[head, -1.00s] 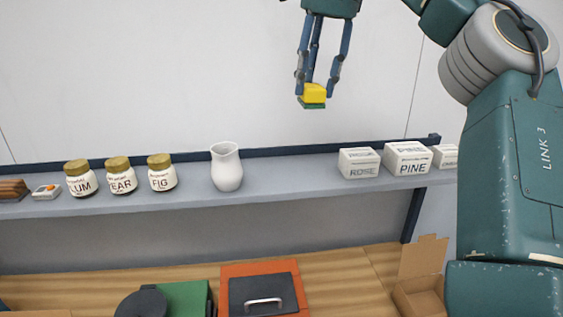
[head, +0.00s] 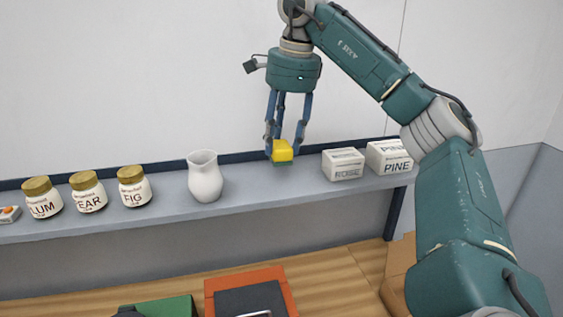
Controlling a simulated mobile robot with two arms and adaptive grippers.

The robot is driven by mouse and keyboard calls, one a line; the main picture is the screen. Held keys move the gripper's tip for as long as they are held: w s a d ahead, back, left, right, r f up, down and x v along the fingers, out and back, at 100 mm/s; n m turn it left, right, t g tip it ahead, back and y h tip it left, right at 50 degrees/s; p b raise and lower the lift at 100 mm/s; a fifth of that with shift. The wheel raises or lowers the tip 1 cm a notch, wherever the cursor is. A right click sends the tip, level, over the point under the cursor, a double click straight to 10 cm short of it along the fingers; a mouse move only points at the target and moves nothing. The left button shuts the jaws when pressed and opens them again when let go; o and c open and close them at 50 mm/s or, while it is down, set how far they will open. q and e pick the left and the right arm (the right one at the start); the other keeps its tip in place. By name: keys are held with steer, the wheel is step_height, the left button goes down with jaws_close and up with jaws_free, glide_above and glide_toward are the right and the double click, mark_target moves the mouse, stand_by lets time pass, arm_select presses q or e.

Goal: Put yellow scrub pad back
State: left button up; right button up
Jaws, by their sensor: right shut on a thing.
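The yellow scrub pad (head: 283,150), with a green underside, is held between the fingers of my right gripper (head: 286,148). The gripper points down and is shut on the pad. In the picture the pad overlaps the back part of the grey shelf (head: 250,187), in the gap between the white pitcher and the white boxes. I cannot tell whether the pad touches the shelf. My left gripper is not in view.
The white pitcher (head: 205,177) stands left of the pad. The ROSE box (head: 343,164) and PINE box (head: 389,157) stand right. Jars, including FIG (head: 133,187), line the shelf's left. An orange item (head: 272,275) lies on the wooden surface (head: 330,272) below.

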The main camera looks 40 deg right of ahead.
mark_target(283, 161)
steer(key=shift+s+f, duration=0.2)
steer(key=shift+f, duration=0.4)
steer(key=shift+s+f, duration=0.1)
steer(key=shift+f, duration=0.1)
step_height(283, 161, down, 3)
steer(key=shift+a+r, duration=0.1)
steer(key=shift+f, duration=0.7)
steer(key=o, duration=1)
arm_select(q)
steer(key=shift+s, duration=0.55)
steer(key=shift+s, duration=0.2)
